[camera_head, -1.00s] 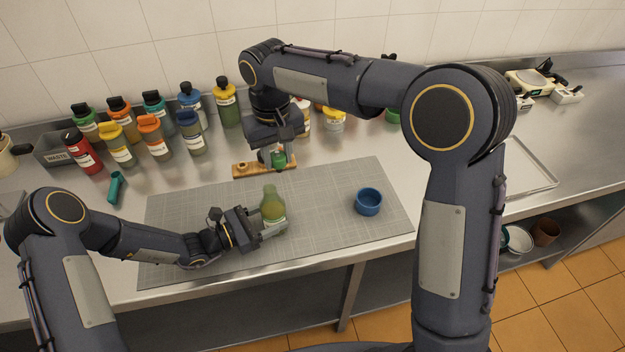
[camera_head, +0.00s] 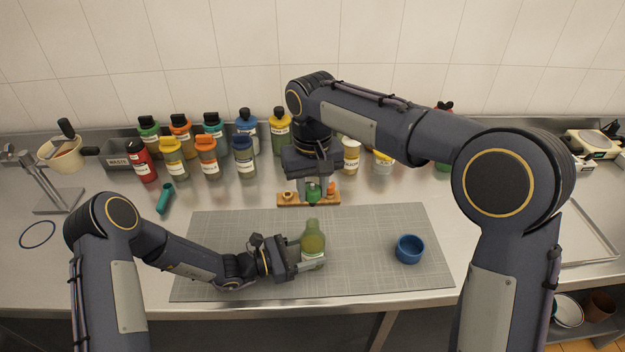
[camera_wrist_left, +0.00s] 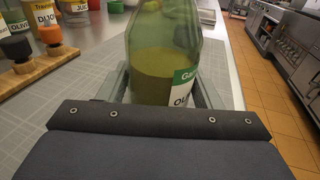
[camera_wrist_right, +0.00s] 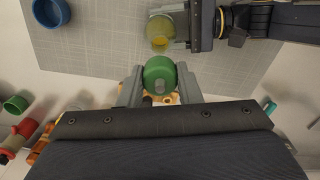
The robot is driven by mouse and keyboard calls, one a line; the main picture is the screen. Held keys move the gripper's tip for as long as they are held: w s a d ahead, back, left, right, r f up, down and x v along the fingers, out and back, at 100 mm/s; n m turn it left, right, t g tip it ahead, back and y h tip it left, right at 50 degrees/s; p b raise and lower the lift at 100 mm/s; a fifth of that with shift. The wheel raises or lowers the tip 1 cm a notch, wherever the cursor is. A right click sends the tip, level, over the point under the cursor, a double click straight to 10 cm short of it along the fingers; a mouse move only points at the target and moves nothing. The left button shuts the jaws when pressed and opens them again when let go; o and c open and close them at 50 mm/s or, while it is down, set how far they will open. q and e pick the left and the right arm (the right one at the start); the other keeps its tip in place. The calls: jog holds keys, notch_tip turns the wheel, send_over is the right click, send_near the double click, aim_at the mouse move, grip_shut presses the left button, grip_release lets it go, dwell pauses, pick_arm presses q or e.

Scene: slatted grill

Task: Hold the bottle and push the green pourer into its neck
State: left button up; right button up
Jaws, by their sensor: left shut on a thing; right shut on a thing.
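The green glass bottle (camera_head: 313,240) stands upright on the grey mat, with a yellowish-green filling and a label that shows in the left wrist view (camera_wrist_left: 165,60). My left gripper (camera_head: 312,264) is shut around its lower body from the left. The green pourer (camera_wrist_right: 160,75) is between the fingers of my right gripper (camera_wrist_right: 160,88), which is shut on it. In the head view the pourer (camera_head: 313,190) hangs by the wooden rack, behind the bottle and apart from its neck. The bottle's open neck shows in the right wrist view (camera_wrist_right: 159,42).
The wooden rack (camera_head: 286,199) with other stoppers lies behind the mat. A blue cup (camera_head: 409,249) stands on the mat to the right. Several squeeze bottles (camera_head: 206,155) line the back wall.

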aim_at(313, 205)
jog(key=shift+f, duration=2.35)
jog(key=shift+f, duration=1.5)
jog(key=o, duration=1)
jog(key=shift+o, duration=0.2)
notch_tip(313, 205, up, 12)
pick_arm(q)
jog(key=o, duration=1.1)
jog(key=shift+o, duration=0.2)
